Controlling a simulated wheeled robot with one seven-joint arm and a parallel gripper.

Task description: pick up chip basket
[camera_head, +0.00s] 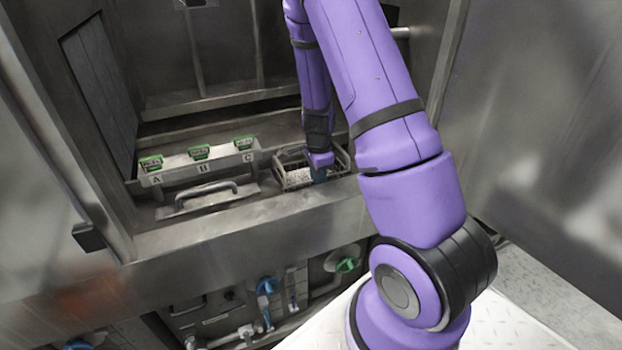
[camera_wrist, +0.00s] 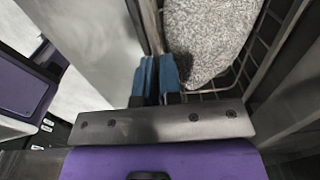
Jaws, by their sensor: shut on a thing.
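The chip basket (camera_head: 294,178) is a wire basket holding grey, grainy chips, seated at the right end of the washer's ledge, right of the lettered fixtures. In the wrist view the basket's wire side (camera_wrist: 232,85) and the pale speckled chip heap (camera_wrist: 212,38) fill the upper right. My gripper (camera_head: 318,174) reaches down to the basket's front right. In the wrist view its blue fingers (camera_wrist: 157,78) are close together on the basket's near rim. The exact contact is partly hidden by the fingers.
Left of the basket stands a labelled A, B, C holder (camera_head: 200,165) with green-topped items. A handled metal cover (camera_head: 207,197) lies before it. Steel walls (camera_head: 540,110) close in on the right. Blue and green valves (camera_head: 267,286) sit below the ledge.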

